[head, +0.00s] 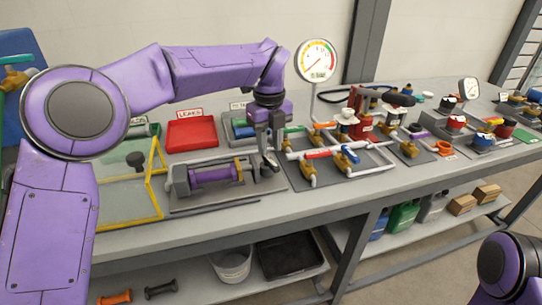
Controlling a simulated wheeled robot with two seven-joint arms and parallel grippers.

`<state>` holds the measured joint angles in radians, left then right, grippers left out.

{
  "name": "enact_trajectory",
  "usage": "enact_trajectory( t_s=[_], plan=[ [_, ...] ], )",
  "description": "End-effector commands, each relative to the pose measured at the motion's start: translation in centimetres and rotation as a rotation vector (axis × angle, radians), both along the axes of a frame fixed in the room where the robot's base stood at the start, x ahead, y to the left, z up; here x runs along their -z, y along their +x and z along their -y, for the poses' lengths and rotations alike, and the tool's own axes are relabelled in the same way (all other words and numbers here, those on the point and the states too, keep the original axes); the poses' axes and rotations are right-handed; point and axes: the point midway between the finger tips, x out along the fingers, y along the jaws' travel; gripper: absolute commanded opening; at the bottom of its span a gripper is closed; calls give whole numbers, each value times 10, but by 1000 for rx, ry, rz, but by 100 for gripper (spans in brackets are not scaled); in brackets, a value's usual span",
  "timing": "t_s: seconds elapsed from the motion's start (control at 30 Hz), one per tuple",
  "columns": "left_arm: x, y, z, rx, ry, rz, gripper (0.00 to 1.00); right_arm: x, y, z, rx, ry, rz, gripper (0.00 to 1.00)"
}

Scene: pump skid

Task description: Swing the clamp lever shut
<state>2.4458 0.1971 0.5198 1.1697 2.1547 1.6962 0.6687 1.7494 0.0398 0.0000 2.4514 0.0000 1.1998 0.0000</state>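A grey fixture plate (222,200) lies on the bench and carries a purple cylinder (215,174) held lengthwise between a grey end block (180,180) and a yellow ring part (238,168). My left gripper (271,163) points down at the right end of this fixture, by a small dark grey part. That part may be the clamp lever, but the gripper partly hides it and its position is unclear. I cannot tell whether the fingers touch it or how far apart they are. My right arm shows only as a purple joint at the lower right; its gripper is out of view.
A yellow-framed clear guard (158,180) stands left of the fixture. A red tray (191,134) lies behind it. A pipe board with colored valve handles (345,155) is close on the right, with a tall gauge (316,61) behind. The bench front strip is mostly clear.

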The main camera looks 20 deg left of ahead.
Motion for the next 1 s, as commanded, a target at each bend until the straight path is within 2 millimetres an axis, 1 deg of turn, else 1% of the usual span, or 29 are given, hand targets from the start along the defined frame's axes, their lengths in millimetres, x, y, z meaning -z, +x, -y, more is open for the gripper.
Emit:
enact_trajectory(
  t_s=[0.03, 0.1, 0.2, 0.3, 0.53, 0.57, 0.6, 0.63, 0.8, 1.0],
  plan=[
    [14, 1, 0, 0, 3, -7, 31, 1, 0, 0, 0, -1, 1, 43],
    [27, 3, 0, 1, 2, -8, 31, 1, 1, 0, 0, 0, 1, 43],
    [39, 4, 0, 1, 3, -8, 31, 1, 1, 0, 0, 0, 2, 43],
    [45, 5, 0, 1, 3, -7, 31, 1, 1, 0, 0, 0, 2, 43],
    [45, 4, 0, 1, 3, -6, 31, 1, 1, 0, 0, 0, 2, 43],
    [45, 4, 0, 1, 3, -6, 21, 1, 1, 0, 0, 0, 2, 43],
    [45, 4, 0, 1, 3, -6, 8, 1, 1, 0, 0, 0, 2, 43],
    [45, 4, 0, 1, 3, -6, 0, 1, 1, 0, 0, 0, 2, 43],
    [44, 4, -1, 20, 2, -6, 0, -1, 1, 0, 0, 0, 2, 43],
    [43, 1, -5, 200, 2, -8, 0, -14, 1, 0, 0, 0, 2, 43]
  ],
)
